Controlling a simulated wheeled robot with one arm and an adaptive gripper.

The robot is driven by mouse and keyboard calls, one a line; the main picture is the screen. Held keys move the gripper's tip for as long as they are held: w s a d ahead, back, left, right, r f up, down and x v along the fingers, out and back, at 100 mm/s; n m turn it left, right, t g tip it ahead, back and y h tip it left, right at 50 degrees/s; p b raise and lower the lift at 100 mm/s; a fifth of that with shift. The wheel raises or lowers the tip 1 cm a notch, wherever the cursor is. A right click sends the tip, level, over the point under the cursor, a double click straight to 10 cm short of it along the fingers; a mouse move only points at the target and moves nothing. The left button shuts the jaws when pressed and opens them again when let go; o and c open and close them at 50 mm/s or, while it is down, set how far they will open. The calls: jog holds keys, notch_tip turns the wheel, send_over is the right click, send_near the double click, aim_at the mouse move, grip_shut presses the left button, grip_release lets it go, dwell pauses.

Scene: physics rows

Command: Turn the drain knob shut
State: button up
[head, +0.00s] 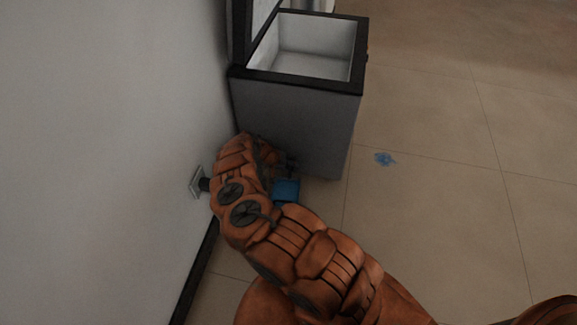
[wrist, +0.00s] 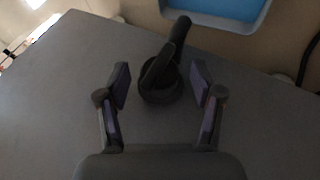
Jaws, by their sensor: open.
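The drain knob (wrist: 160,88) is dark and round, on a flat grey face in the wrist view. A dark bar across it runs up and to the right, and a dark stub (wrist: 181,30) shows beyond it. My gripper (wrist: 160,70) is open, with one finger on each side of the knob. Gaps show between both fingers and the knob; I cannot tell the depth between them. In the head view, the grey chest (head: 295,110) stands open against the wall. My arm hides the knob and most of my gripper there.
A blue tray with a grey rim (wrist: 215,24) lies past the knob; a blue object (head: 286,190) shows beside my arm. A wall socket with a plug (head: 196,183) is left of my arm.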

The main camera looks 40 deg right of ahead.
jog(key=v, duration=1.2)
dwell(0.4)
